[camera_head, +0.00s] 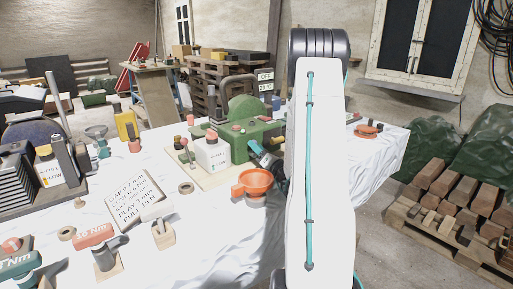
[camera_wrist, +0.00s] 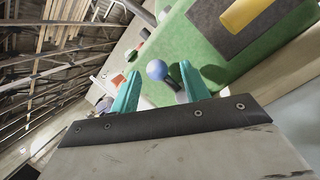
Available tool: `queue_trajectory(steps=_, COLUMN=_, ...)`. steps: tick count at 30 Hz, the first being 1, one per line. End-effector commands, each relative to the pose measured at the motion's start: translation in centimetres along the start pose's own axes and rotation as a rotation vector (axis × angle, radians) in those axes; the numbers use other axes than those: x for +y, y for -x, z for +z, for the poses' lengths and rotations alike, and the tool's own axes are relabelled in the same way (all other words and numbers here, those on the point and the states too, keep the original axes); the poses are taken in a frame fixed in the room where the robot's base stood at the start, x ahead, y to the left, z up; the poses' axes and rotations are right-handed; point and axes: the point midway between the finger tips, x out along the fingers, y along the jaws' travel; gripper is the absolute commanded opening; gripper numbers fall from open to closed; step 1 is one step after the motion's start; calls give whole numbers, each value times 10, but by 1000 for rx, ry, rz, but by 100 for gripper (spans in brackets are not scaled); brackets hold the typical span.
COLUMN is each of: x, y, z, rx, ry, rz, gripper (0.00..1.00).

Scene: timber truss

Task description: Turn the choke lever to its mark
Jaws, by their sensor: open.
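The green machine (camera_head: 258,134) stands on a wooden board on the white-covered table. In the wrist view its green body (camera_wrist: 215,50) fills the upper right. A lever with a blue-grey ball knob (camera_wrist: 157,70) and a dark stem, likely the choke lever, shows between my teal fingers. My gripper (camera_wrist: 160,76) is open, with one finger on each side of the knob; I cannot tell whether either touches it. In the head view my arm hides part of the machine's right side, and only a little of my gripper (camera_head: 262,156) shows. I cannot make out the lever's mark.
An orange funnel (camera_head: 254,183) stands close below my gripper. A white container (camera_head: 212,153) stands before the machine. A lettered sign (camera_head: 137,200) and several small parts lie to the left. Bare white cloth (camera_head: 215,240) shows at the front.

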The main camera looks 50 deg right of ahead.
Motion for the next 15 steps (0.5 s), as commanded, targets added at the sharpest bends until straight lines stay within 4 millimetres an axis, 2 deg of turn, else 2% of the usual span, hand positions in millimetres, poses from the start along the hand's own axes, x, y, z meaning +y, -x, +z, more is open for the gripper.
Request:
queue_trajectory(steps=9, x=11, y=68, z=17, rx=-1, ry=1, rz=-4, gripper=46)
queue_trajectory(steps=15, x=16, y=100, z=25, rx=-1, ry=2, rz=-3, gripper=46)
